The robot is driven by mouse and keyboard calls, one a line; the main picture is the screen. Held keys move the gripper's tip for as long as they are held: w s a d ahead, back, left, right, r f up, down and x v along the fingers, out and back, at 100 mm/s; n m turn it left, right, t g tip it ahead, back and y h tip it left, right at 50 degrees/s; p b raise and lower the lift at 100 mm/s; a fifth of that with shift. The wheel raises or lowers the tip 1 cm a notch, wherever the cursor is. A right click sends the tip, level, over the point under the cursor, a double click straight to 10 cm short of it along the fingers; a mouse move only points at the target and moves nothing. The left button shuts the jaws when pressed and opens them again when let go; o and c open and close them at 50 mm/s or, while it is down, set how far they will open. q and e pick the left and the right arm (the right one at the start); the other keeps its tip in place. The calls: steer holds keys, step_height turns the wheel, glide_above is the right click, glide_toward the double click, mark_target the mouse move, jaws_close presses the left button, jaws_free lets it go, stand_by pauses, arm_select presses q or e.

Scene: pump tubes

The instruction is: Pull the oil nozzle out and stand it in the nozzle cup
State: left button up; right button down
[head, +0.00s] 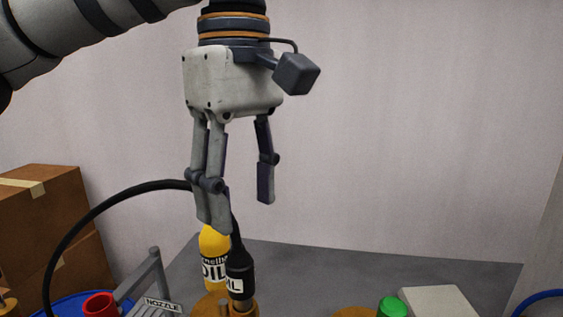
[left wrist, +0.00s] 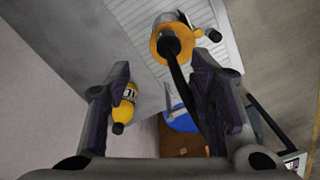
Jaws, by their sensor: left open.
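The oil nozzle (head: 240,268) is black with a white label, partly readable as "IL". It stands upright at a brass-coloured fitting (head: 212,307) at the bottom of the head view, and a black hose (head: 110,198) arcs from its top to the left. My left gripper (head: 240,213) points down above it, open and empty. In the left wrist view the nozzle (left wrist: 169,46) shows end-on inside an orange ring, beyond the fingertips, its hose passing close to one finger. A NOZZLE sign (head: 163,305) is at the lower left; I cannot make out the nozzle cup for certain. My right gripper is out of view.
A yellow oil bottle (head: 213,243) stands just behind the nozzle. A red cup-like item (head: 100,304), grey rail (head: 140,280) and blue drum (head: 62,308) are at left, near cardboard boxes (head: 45,215). A green cap (head: 391,306) and pale box (head: 440,301) are at right.

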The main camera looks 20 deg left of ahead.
mark_target(239, 259)
arm_select(q)
steer(key=shift+s+f, duration=0.15)
steer(key=shift+f, duration=0.1)
steer(key=f, duration=0.1)
steer(key=s+f, duration=0.1)
steer(key=f, duration=0.1)
steer(key=shift+s+f, duration=0.2)
steer(key=shift+f, duration=0.05)
steer(key=f, duration=0.7)
steer(key=shift+w+f, duration=0.2)
steer(key=shift+f, duration=0.2)
jaws_close()
steer(key=shift+r, duration=0.15)
steer(key=shift+r, duration=0.35)
steer(key=shift+r, duration=0.15)
